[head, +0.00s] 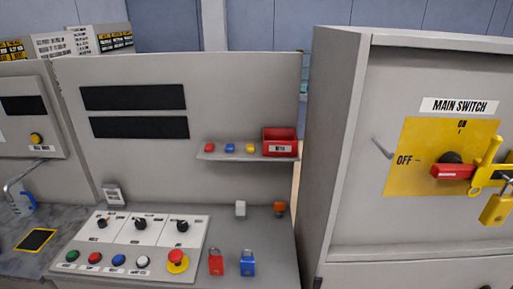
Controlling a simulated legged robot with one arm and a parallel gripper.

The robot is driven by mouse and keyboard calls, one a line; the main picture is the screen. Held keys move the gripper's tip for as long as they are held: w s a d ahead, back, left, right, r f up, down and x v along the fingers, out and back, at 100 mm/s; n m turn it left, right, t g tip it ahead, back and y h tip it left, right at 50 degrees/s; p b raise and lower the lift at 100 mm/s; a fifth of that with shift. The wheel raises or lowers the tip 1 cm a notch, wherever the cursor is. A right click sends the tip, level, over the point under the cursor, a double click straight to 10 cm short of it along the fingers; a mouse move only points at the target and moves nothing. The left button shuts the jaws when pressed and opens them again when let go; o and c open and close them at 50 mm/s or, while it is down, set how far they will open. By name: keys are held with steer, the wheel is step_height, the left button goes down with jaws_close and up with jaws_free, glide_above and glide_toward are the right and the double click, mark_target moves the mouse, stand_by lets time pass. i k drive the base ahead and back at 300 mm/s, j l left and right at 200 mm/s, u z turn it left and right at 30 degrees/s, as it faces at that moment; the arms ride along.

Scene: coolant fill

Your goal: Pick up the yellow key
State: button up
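The yellow key (250,148) looks like a small yellow block. It lies on a narrow grey shelf (222,156) on the front of the middle cabinet. A blue key (230,147) and a red key (209,146) lie to its left in a row. A red box (279,151) with a small label stands just to its right on the same shelf. The keys are too small to make out their shapes. My gripper is not in view.
A control panel (130,230) with knobs and buttons lies below the shelf. Red (216,265) and blue (248,265) padlocks lie on the ledge. A main switch cabinet (400,220) with a yellow padlock (496,210) juts out at right. Space before the shelf looks clear.

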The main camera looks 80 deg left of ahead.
mark_target(251, 146)
steer(key=u, duration=2.8)
